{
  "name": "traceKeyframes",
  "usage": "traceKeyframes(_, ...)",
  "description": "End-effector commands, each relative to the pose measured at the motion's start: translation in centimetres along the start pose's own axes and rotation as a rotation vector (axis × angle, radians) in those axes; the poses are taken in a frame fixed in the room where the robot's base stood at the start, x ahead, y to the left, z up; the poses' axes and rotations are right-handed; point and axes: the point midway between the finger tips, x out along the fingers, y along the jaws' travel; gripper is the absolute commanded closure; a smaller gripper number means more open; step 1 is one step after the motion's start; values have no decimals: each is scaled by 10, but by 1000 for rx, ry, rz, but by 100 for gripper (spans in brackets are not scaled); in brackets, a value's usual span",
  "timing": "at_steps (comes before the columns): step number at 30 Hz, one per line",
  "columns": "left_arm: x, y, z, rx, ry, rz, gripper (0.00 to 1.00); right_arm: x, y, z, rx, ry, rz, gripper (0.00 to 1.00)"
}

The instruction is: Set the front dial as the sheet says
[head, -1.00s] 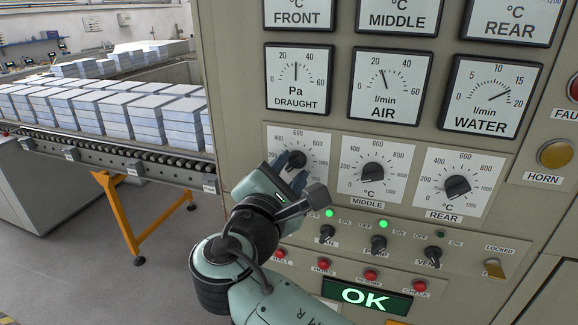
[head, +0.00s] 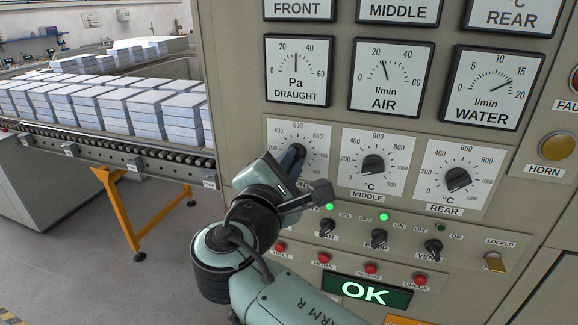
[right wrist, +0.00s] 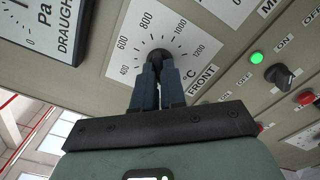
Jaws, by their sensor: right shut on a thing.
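The front dial (head: 299,150) is the left one of three black knobs on white scale plates. It shows in the right wrist view (right wrist: 159,56) with numbers around it and the label FRONT. My right gripper (head: 293,158) is shut on this knob, with its blue-grey fingers (right wrist: 157,80) on either side of it. The fingers cover most of the knob, so I cannot read its pointer. The sheet is not in view. My left gripper is not in view.
The middle dial (head: 373,164) and rear dial (head: 457,179) sit to the right. Below are black switches (head: 379,238), red buttons (head: 371,268) and a green OK display (head: 366,291). Gauges (head: 391,77) are above. A roller conveyor (head: 110,156) with stacked tiles stands at left.

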Motion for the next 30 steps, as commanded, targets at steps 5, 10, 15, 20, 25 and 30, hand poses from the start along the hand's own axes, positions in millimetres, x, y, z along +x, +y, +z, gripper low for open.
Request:
traceKeyframes(5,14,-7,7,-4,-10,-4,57,0,-2,-2,135,1,0,100)
traceKeyframes(10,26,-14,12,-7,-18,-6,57,0,-2,-2,294,0,0,100)
traceKeyframes(15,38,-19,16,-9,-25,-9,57,0,-2,-2,457,0,0,100)
traceKeyframes(20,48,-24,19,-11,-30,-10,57,0,-2,-1,609,0,0,100)
traceKeyframes(25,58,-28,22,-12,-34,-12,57,0,-1,-1,771,1,0,100)
traceKeyframes(30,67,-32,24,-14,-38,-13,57,0,0,0,932,0,1,100)
